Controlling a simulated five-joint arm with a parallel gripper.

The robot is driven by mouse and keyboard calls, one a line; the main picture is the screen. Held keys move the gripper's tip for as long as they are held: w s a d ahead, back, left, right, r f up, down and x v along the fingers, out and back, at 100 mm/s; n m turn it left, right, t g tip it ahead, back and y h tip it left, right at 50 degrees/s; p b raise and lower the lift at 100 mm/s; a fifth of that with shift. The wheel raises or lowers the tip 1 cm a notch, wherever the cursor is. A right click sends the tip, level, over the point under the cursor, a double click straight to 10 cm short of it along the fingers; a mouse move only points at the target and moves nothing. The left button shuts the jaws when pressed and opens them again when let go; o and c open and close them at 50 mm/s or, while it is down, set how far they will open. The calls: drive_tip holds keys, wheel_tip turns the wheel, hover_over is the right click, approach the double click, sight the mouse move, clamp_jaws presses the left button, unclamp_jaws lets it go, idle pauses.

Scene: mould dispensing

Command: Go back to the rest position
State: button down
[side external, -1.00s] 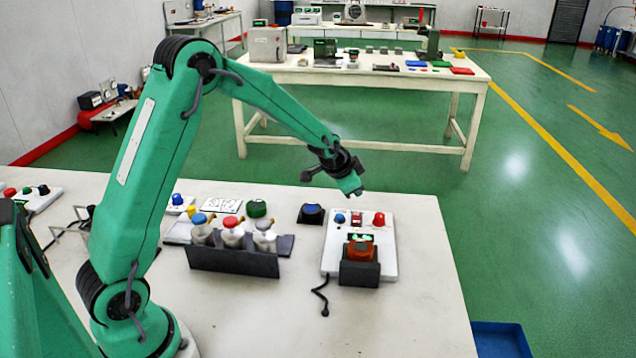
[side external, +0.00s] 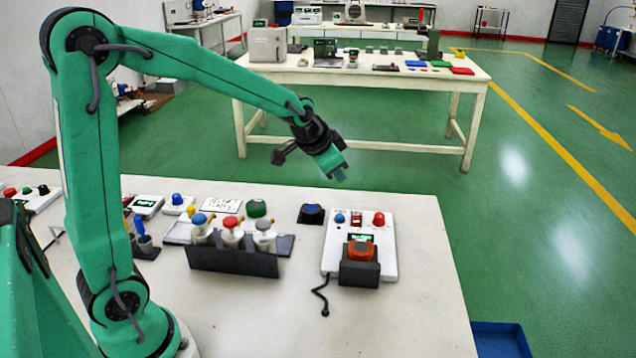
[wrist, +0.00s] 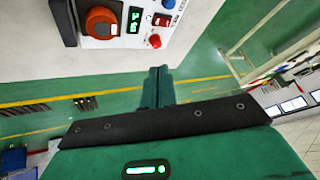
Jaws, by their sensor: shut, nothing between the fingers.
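My gripper (side external: 340,172) hangs in the air above the far edge of the white table, shut and empty, its fingers pointing down and to the right. In the wrist view its closed fingers (wrist: 157,85) stand together with nothing between them. The white control box (side external: 390,235) stands on the table below and to the right of the gripper, apart from it. It carries an orange-red knob (side external: 361,249) in a dark holder, and small blue and red buttons. In the wrist view the orange knob (wrist: 101,22) shows at the top left.
A dark rack (side external: 233,261) holds several white pots with coloured lids. A dark blue-topped button (side external: 311,213) stands between rack and box. A second white table (side external: 370,84) with equipment stands behind. The air around my gripper is clear.

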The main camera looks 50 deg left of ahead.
drive_tip(key=s+d+r+n, duration=0.1)
drive_tip(key=s+d+r, duration=0.1)
drive_tip(key=s, duration=1)
drive_tip(key=s+d+r+n+g, duration=0.1)
drive_tip(key=s+d+r+n, duration=0.1)
drive_tip(key=s, duration=1.1)
drive_tip(key=shift+d+r+h, duration=0.3)
drive_tip(key=shift+d+r, duration=0.05)
drive_tip(key=shift+r, duration=0.1)
